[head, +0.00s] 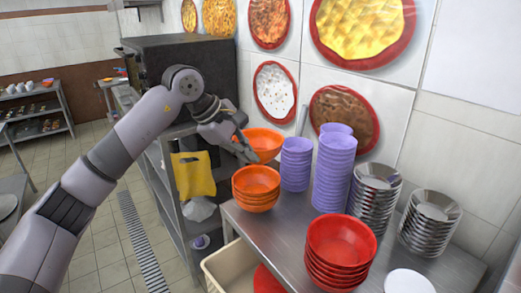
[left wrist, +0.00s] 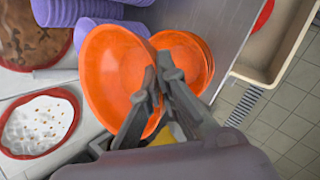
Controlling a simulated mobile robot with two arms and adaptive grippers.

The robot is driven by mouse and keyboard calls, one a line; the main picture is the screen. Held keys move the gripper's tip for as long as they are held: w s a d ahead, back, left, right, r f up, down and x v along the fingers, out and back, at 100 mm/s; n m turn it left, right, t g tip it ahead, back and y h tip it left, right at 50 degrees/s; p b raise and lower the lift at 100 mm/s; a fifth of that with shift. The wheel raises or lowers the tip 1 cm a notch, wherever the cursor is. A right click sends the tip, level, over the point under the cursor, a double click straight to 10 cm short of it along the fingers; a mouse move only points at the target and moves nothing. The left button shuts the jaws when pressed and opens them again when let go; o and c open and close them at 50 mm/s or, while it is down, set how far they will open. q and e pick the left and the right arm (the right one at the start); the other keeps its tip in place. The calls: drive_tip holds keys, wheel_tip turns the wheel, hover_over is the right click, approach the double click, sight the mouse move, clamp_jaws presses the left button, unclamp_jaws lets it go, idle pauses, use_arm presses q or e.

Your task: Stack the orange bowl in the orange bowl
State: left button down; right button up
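An orange bowl (head: 262,138) is held at its near left rim by my left gripper (head: 245,150), behind and above an orange bowl stack (head: 256,187) on the steel table. In the left wrist view, the held bowl (left wrist: 108,72) is large and close, with the fingers (left wrist: 160,72) on either side of its rim. The stack (left wrist: 190,55) shows beside it, partly covered by the held bowl and the fingers. The held bowl looks apart from the stack, though the gap is hard to judge. My right gripper is not in view.
Purple bowl stacks (head: 334,172) stand right of the orange bowls, with metal bowl stacks (head: 373,193) farther right. Red bowls (head: 340,250) stand at the front of the steel table (head: 285,232). A cream bin (head: 232,268) is below its left edge. The tiled wall is behind.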

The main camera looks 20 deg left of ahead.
use_arm(q)
drive_tip(key=shift+s+a+f+b, duration=0.3)
drive_tip(key=shift+f+b, duration=0.1)
drive_tip(key=shift+f, duration=0.15)
drive_tip(key=shift+s+a+f+b, duration=0.25)
drive_tip(key=shift+f+b, duration=0.1)
drive_tip(key=shift+f, duration=0.15)
drive_tip(key=f+b, duration=0.1)
drive_tip(key=f, duration=0.1)
drive_tip(key=f+b, duration=0.1)
drive_tip(key=f, duration=0.1)
drive_tip(key=shift+w+d+b, duration=0.3)
drive_tip(key=shift+w+d, duration=0.05)
drive_tip(key=shift+d, duration=0.05)
drive_tip(key=shift+s+a+f, duration=0.1)
drive_tip(key=shift+a+f, duration=0.05)
drive_tip(key=shift+f, duration=0.1)
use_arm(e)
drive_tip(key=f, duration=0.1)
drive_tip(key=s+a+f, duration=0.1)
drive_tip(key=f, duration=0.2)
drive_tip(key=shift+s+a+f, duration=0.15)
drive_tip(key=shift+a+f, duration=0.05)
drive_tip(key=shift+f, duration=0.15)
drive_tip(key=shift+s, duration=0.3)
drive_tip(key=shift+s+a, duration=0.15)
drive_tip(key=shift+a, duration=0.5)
